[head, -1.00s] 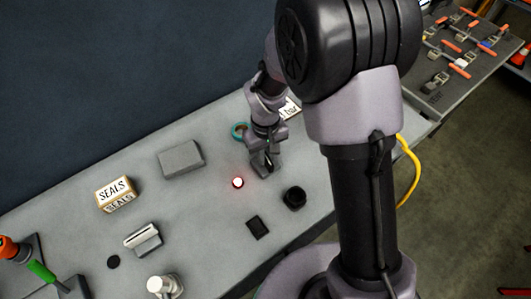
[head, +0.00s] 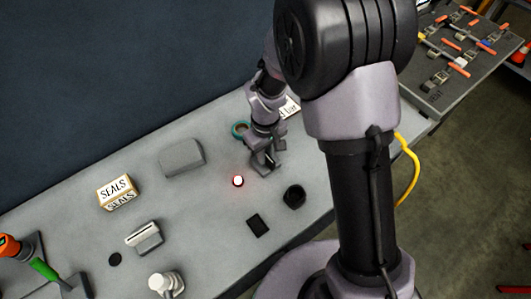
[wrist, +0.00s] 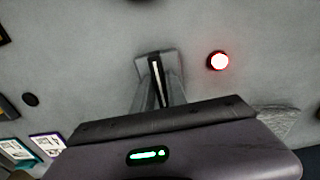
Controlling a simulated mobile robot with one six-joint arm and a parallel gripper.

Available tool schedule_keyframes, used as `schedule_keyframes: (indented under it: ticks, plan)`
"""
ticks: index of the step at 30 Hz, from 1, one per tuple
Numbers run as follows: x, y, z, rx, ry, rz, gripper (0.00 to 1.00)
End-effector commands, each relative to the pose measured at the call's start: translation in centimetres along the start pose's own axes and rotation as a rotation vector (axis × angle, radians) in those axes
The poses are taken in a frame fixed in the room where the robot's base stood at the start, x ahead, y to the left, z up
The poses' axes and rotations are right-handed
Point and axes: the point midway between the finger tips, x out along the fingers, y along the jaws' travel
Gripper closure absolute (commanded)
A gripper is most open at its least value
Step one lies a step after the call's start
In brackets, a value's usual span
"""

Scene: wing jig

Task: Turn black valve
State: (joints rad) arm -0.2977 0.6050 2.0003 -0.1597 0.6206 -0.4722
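A round black knob-like piece (head: 294,195) stands on the grey bench, right of and nearer than my gripper; it may be the black valve. A black edge (wrist: 140,1) at the top of the wrist view may be the same piece. My gripper (head: 265,168) points down low over the bench, apart from that piece. In the wrist view its fingers (wrist: 156,80) reach over a pale grey squarish patch, with a narrow dark and white strip between them. I cannot tell whether that strip is a gap or a held part.
A glowing red light (head: 238,181) is close beside my gripper, and also shows in the wrist view (wrist: 218,61). A grey box (head: 181,157), a SEALS box (head: 117,192) and a flat black square (head: 258,225) lie around. A teal ring (head: 240,130) is behind.

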Motion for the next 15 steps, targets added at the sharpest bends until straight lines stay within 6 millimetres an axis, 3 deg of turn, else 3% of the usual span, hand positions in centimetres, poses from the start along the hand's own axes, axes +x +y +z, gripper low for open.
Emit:
schedule_keyframes:
  ticks: [2, 11, 15]
  plan:
    - [0.0, 0.0, 0.0, 0.001, 0.0, 0.0, 0.65]
    - [-0.1, 0.0, 0.0, 0.002, -0.001, 0.0, 0.65]
    - [-1.6, 0.0, 0.0, 0.002, 0.001, 0.0, 0.65]
